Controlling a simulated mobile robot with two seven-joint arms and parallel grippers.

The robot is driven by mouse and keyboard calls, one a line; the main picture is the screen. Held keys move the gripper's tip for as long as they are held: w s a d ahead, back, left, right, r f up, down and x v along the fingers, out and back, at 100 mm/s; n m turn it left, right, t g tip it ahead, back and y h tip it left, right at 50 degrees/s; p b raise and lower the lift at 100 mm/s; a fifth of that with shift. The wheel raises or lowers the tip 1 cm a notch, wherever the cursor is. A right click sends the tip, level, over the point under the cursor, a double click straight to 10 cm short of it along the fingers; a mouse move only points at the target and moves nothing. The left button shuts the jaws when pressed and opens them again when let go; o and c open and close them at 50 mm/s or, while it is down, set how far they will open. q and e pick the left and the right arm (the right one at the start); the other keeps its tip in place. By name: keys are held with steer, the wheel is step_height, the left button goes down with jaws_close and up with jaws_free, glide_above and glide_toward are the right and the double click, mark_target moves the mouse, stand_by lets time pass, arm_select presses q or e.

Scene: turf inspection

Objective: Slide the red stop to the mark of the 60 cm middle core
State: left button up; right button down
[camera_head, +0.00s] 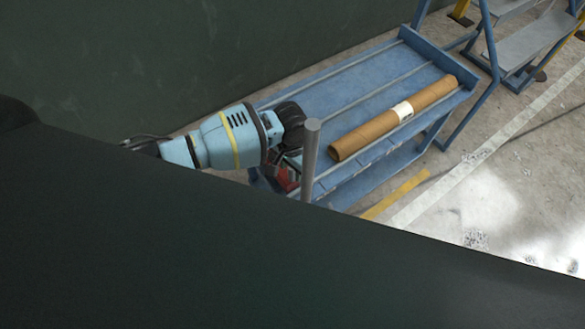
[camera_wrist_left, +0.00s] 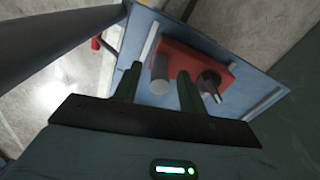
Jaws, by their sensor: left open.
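The red stop (camera_wrist_left: 212,62) is a red block on the blue bench in the left wrist view. A grey round peg (camera_wrist_left: 160,75) stands at its left end, and a darker knob (camera_wrist_left: 209,84) is on its right part. My left gripper (camera_wrist_left: 158,85) is open, with one finger on each side of the grey peg; I cannot tell if they touch it. In the head view my left gripper (camera_head: 287,166) is low at the bench's near end, and only a bit of red stop (camera_head: 284,180) shows. A brown core tube (camera_head: 375,130) with a white label (camera_head: 403,111) lies on the bench. No length marks are readable.
A grey upright post (camera_head: 310,160) stands close to the right of my left gripper. The blue bench (camera_head: 335,82) has raised edges and thin rails. A blue frame with steps (camera_head: 525,45) stands behind it. A large dark shape covers the lower head view.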

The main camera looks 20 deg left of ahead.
arm_select(q)
steer(key=shift+f, duration=0.85)
steer(key=shift+c, duration=0.2)
jaws_close()
